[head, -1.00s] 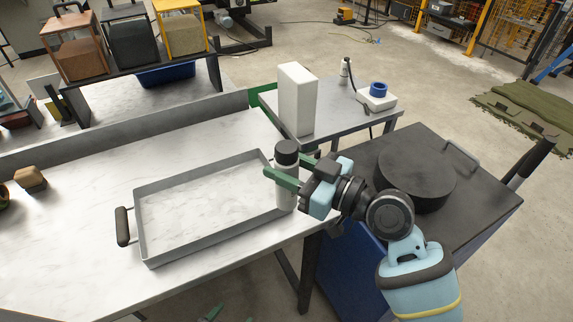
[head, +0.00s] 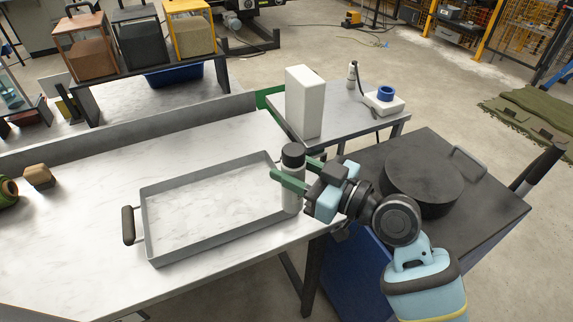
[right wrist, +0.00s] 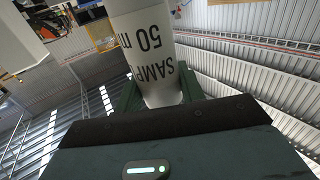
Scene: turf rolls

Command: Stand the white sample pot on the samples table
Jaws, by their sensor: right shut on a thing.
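The white sample pot (head: 291,199) has a dark lid and stands upright at the right end of the shallow tray on the long table. My right gripper (head: 296,178) is shut on it from the right, its green fingers around the upper body. In the right wrist view the pot (right wrist: 148,50) shows black lettering with "50" between the fingers. I cannot tell whether its base touches the tray. A small grey table (head: 345,116) stands behind it; no sign shows which table is for samples. My left gripper is not in view.
On the small table are a tall white block (head: 304,102), a small bottle (head: 352,75) and a white device with a blue ring (head: 384,103). The grey tray (head: 205,246) is otherwise empty.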

